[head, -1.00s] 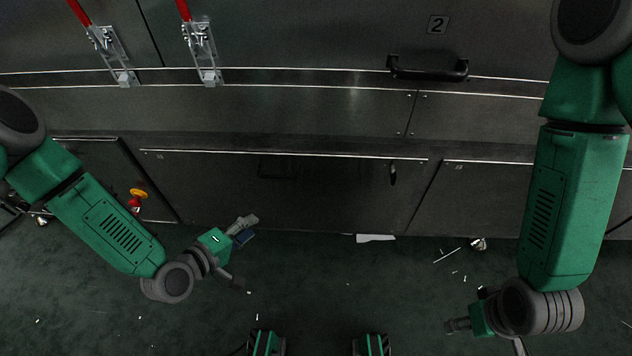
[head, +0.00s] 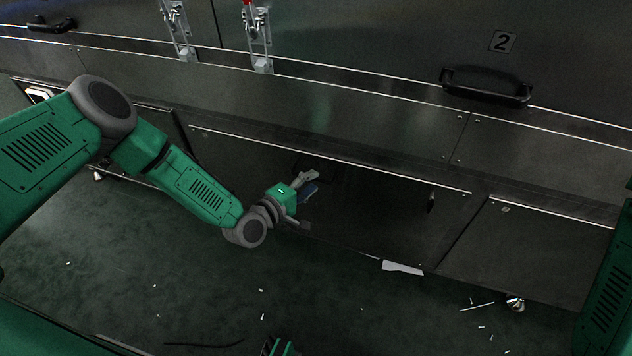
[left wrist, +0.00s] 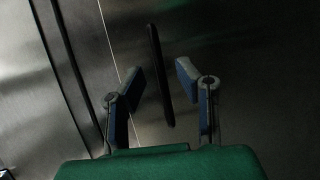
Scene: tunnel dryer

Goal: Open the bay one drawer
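The drawer front (head: 375,205) is a wide dark steel panel low on the machine, below the long ledge; it looks closed. Its dark handle (head: 328,166) is partly hidden behind my left gripper. My left gripper (head: 312,182) is at the drawer front, right by the handle. In the left wrist view, the handle (left wrist: 154,45) is a dark bar running between and beyond the two spread blue-grey fingers of the left gripper (left wrist: 159,73), with a gap on each side. I cannot tell how far the fingertips are from the panel.
A second panel (head: 540,250) adjoins on the right. Above are a plate marked 2 (head: 502,41), a black door handle (head: 487,86) and metal latches (head: 257,40). White paper (head: 402,267) and small scraps lie on the green floor, otherwise open in front.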

